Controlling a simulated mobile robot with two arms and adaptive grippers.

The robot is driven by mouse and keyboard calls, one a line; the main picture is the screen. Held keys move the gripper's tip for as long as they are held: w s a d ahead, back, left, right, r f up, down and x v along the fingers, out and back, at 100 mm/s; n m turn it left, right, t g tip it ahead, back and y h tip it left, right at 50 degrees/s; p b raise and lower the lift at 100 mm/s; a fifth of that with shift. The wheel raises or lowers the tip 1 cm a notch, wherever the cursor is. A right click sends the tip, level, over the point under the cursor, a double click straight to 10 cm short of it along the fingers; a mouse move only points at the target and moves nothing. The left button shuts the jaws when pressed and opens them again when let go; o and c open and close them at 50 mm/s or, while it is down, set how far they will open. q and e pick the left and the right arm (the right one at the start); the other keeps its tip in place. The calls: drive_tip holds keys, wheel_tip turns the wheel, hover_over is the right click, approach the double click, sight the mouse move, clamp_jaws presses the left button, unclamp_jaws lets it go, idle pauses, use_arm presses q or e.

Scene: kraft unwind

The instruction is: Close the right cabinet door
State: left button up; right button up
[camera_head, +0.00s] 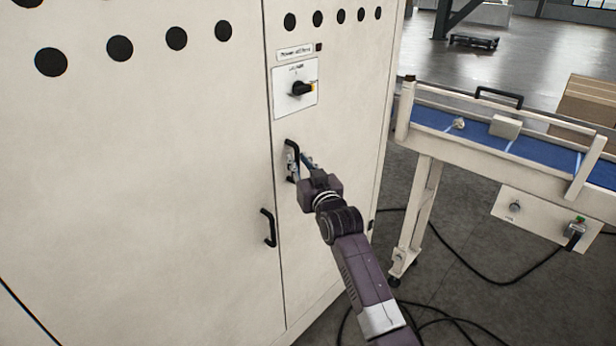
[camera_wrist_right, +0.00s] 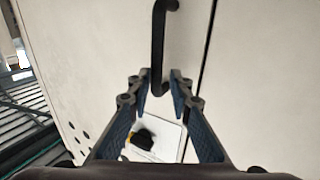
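The right cabinet door (camera_head: 335,120) is a cream panel with a rotary switch plate and a black handle (camera_head: 291,158). Only a thin dark seam shows between it and the left door (camera_head: 150,180); it looks flush or nearly so. My right gripper (camera_head: 298,164) is at this handle. In the right wrist view, the blue-grey fingers of my right gripper (camera_wrist_right: 161,76) stand apart, one on each side of the end of the black handle (camera_wrist_right: 158,40), with a small gap visible. My left gripper is out of view.
The left door has its own black handle (camera_head: 268,228), lower down. A conveyor with a blue belt (camera_head: 470,130) stands to the right, carrying a small box (camera_head: 505,127). Black cables (camera_head: 470,268) lie on the floor below it.

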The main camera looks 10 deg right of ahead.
drive_tip(key=s+d, duration=0.1)
drive_tip(key=s, duration=0.7)
drive_tip(key=shift+d, duration=0.2)
drive_tip(key=shift+f, duration=0.1)
drive_tip(key=s+d+f+g+h, duration=0.1)
drive_tip(key=s+f+g, duration=0.3)
drive_tip(key=f, duration=1.3)
drive_tip(key=s+d+f+g, duration=0.15)
drive_tip(key=s+f, duration=0.35)
drive_tip(key=f, duration=1.2)
drive_tip(key=s+d+f+g+h, duration=0.15)
drive_tip(key=s+f+g, duration=0.35)
drive_tip(key=s+f, duration=1.3)
drive_tip(key=s+d+f+g, duration=0.2)
drive_tip(key=s+f, duration=0.4)
drive_tip(key=s, duration=0.6)
drive_tip(key=s+d+f+g, duration=0.2)
drive_tip(key=s+f, duration=0.4)
drive_tip(key=s, duration=0.7)
drive_tip(key=s+d+f+g, duration=0.2)
drive_tip(key=s+f, duration=0.4)
drive_tip(key=s, duration=0.6)
drive_tip(key=shift+s+d+f+h+b, duration=0.3)
drive_tip(key=shift+d+h+b, duration=0.1)
drive_tip(key=shift+d, duration=0.3)
